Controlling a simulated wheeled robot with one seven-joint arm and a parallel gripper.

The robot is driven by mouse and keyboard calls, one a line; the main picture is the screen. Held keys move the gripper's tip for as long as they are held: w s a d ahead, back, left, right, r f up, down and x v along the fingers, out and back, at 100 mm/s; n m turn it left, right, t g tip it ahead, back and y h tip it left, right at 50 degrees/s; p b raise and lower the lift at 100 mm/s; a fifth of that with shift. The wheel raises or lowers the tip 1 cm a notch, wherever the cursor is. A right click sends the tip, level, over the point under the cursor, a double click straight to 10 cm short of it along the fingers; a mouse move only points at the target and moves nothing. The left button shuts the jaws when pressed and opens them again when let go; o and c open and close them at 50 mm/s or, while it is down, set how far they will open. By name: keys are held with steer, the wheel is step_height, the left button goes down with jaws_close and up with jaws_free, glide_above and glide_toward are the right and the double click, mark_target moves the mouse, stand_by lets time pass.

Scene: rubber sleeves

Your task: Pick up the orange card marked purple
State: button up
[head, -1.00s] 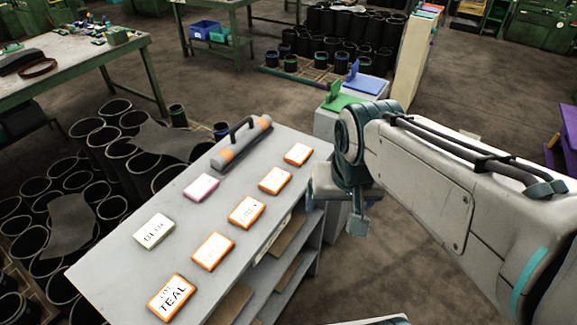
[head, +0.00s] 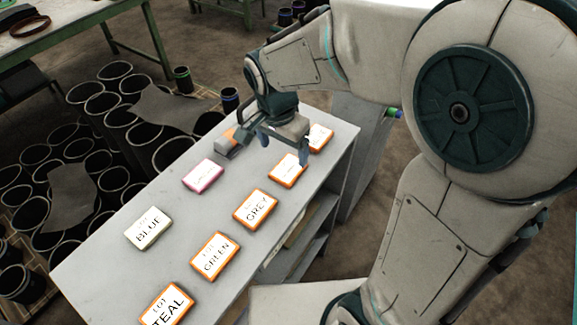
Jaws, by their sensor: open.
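Several orange-edged cards lie in a row along the right side of the grey cabinet top (head: 110,265). The nearest reads TEAL (head: 166,305), then GREEN (head: 214,257), then GREY (head: 256,209). Beyond them are a fourth orange card (head: 287,171) and a fifth orange card (head: 319,138), whose words are too small or covered to read. I cannot tell which is marked purple. My gripper (head: 284,146) is open and points down over the far end of the row, above and close to the fourth and fifth cards. It partly covers them.
A cream card reading BLUE (head: 148,229) and a pink card (head: 203,175) lie on the left of the top. A grey and orange object (head: 226,143) lies behind my gripper, partly hidden. Black sleeves (head: 110,150) crowd the floor at left.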

mark_target(288, 168)
steer(key=shift+w+d+f+p, duration=0.15)
steer(key=shift+d+f, duration=0.05)
steer(key=shift+f, duration=1)
steer(key=shift+w+d+f+p, duration=0.15)
steer(key=shift+w+f+p, duration=0.05)
steer(key=shift+f, duration=1.05)
steer(key=shift+w+d+f+p, duration=0.15)
steer(key=shift+d+f, duration=0.05)
steer(key=shift+f, duration=1)
steer(key=c, duration=1.1)
